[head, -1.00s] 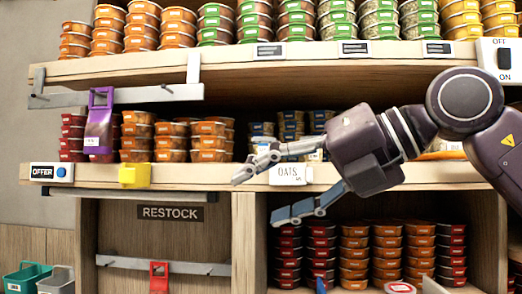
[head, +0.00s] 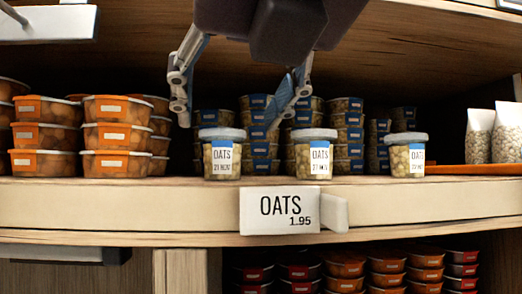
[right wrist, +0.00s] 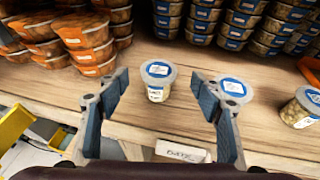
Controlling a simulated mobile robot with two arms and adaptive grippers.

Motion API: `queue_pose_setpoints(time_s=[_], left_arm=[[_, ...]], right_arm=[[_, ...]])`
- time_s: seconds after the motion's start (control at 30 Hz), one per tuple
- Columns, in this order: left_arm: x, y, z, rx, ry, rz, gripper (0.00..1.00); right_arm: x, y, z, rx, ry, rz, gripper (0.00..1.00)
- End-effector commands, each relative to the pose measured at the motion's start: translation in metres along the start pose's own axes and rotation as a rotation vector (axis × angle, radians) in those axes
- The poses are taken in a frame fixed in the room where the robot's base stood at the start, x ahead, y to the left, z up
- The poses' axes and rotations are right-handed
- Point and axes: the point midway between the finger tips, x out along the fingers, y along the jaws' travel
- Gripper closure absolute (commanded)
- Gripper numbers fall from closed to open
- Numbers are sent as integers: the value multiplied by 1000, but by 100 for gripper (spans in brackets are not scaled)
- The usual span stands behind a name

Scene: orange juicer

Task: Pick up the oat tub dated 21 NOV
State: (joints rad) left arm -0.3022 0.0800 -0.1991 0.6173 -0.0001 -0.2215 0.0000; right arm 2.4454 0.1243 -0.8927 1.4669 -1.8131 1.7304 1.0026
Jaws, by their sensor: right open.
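Three clear oat tubs with pale lids stand in a row on the shelf's front: a left tub (head: 222,160), a middle tub (head: 303,160) and a right tub (head: 394,160). Their white and blue labels read OATS with small dates; the dates are too blurred to read surely. My right gripper (head: 229,118) is open and empty, pointing down above the left tub. In the right wrist view the left tub (right wrist: 158,88) shows between and beyond the open fingers (right wrist: 160,77). The middle tub (right wrist: 232,88) is close beside the right-hand finger. My left gripper is out of view.
Stacked orange-labelled tubs (head: 117,135) stand to the left. Stacks of blue-labelled tubs (head: 349,119) stand behind the row. Clear bags (head: 480,137) sit on an orange tray at the right. An OATS price tag (head: 280,210) is on the shelf edge (head: 130,205).

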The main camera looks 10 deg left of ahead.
Motion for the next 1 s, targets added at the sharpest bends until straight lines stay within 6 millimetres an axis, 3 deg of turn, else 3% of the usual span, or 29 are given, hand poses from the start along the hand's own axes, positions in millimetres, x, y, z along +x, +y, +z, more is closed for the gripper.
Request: queue_pose_setpoints(time_s=[0.13,0.4,0.7,1.0], left_arm=[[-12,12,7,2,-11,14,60],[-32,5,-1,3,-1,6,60],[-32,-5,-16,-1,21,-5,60],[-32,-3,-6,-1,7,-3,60]], right_arm=[[17,1,1,-1,4,2,40],[55,2,-3,0,4,3,40],[61,2,-5,0,2,3,40],[61,2,-5,0,3,3,72]])
